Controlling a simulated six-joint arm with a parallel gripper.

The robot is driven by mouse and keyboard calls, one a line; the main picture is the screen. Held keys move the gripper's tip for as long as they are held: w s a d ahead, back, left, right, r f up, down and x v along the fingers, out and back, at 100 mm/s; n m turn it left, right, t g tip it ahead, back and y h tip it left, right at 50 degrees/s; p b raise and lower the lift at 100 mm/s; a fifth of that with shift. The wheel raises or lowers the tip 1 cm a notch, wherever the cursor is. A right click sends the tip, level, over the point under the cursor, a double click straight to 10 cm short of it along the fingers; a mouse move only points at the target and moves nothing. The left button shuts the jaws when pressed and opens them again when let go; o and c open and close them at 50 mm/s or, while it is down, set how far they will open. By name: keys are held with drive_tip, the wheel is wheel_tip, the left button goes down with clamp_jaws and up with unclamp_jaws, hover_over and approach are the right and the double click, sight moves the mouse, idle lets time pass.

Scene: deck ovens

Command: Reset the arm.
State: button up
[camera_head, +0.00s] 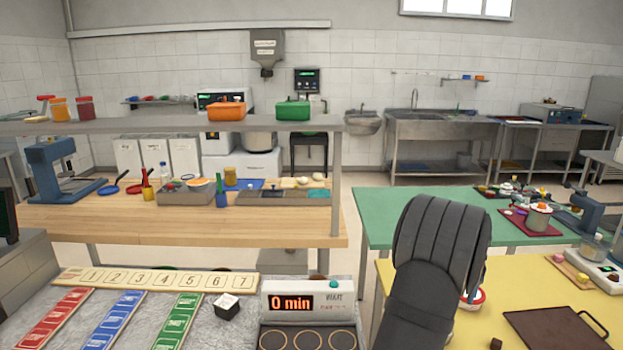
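Part of my own arm, dark grey and ribbed, rises from the bottom edge right of the middle in the head view. It bends over at the top. My gripper does not show in this view, so its fingers and anything in them are hidden. The arm covers part of the yellow table (535,290) and of the green table (385,205) behind it.
A timer box (307,301) reading "0 min" stands left of the arm. A numbered strip (155,280), coloured strips and a white-and-black cube (227,307) lie on the grey surface. A brown tray (555,330) lies at right. A wooden workbench (150,222) stands behind.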

wheel_tip(320, 180, down, 13)
drive_tip(key=shift+r, duration=0.1)
drive_tip(key=r, duration=0.5)
drive_tip(key=shift+s+d, duration=0.15)
drive_tip(key=shift+s, duration=0.1)
drive_tip(key=s+d+r, duration=0.4)
drive_tip(key=s+r, duration=0.3)
drive_tip(key=s, duration=0.3)
drive_tip(key=w+a+n, duration=0.3)
drive_tip(key=w+a, duration=0.3)
drive_tip(key=a, duration=0.6)
drive_tip(key=w+a+n, duration=0.3)
drive_tip(key=w+a, duration=0.4)
drive_tip(key=a, duration=0.5)
drive_tip(key=a+n, duration=0.5)
drive_tip(key=a, duration=2.3)
drive_tip(key=shift+s+f+n, duration=0.15)
drive_tip(key=shift+f+n, duration=0.15)
drive_tip(key=shift+f, duration=0.05)
